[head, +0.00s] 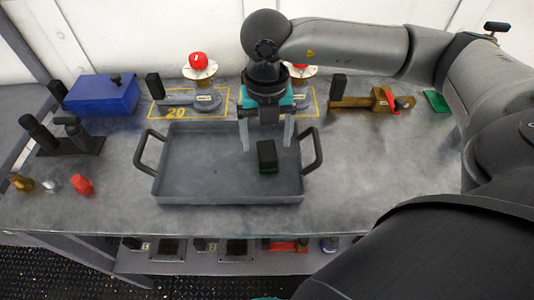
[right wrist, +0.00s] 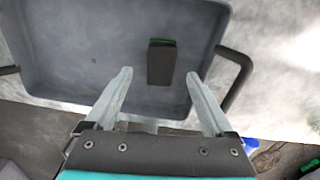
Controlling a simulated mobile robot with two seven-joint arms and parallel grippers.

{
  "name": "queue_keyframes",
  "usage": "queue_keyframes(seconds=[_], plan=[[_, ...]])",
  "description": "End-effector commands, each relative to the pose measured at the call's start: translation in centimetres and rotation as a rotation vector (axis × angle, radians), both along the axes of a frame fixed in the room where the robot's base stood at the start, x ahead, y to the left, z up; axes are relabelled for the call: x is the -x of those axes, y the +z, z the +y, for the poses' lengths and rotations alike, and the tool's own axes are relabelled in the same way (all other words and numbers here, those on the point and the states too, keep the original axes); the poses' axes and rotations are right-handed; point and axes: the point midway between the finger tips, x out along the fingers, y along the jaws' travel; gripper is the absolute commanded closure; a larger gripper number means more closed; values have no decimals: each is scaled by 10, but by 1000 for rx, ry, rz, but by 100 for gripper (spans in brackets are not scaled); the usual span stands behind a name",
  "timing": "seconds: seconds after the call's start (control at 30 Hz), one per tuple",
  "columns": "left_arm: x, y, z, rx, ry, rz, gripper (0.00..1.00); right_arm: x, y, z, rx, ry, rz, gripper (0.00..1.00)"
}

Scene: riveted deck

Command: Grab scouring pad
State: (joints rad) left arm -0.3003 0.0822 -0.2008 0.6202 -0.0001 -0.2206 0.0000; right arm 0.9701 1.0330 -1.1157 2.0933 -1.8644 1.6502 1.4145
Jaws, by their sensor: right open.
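The scouring pad (head: 267,157) is a dark block with a green layer along its lower edge. It lies in the grey tray (head: 205,185), right of the tray's middle. In the right wrist view the pad (right wrist: 161,64) shows just beyond the fingertips, between their lines. My right gripper (head: 266,143) is open and empty, pointing down over the tray behind the pad. Its two fingers also show apart in the right wrist view (right wrist: 158,76). I see no contact between fingers and pad. My left gripper is not in view.
The tray has raised walls and a handle on each side. Behind it are a blue box (head: 101,95), red-topped items (head: 198,63) and a brown tool (head: 365,102). A flat green piece (head: 436,101) lies at right. Small bottles (head: 82,185) stand at left. The front right worktop is clear.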

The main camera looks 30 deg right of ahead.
Motion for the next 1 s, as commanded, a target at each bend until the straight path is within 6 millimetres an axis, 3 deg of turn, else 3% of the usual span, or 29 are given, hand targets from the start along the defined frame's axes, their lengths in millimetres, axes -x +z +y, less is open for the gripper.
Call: queue_keyframes(seconds=[0.23, 0.57, 1.0], plan=[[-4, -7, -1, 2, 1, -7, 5, 0, -38, -2, 2, 0, 3, 12], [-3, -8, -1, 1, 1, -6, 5, -1, -44, -2, 0, 0, 2, 14], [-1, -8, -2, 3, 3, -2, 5, -1, -44, -2, 0, 0, 1, 63]])
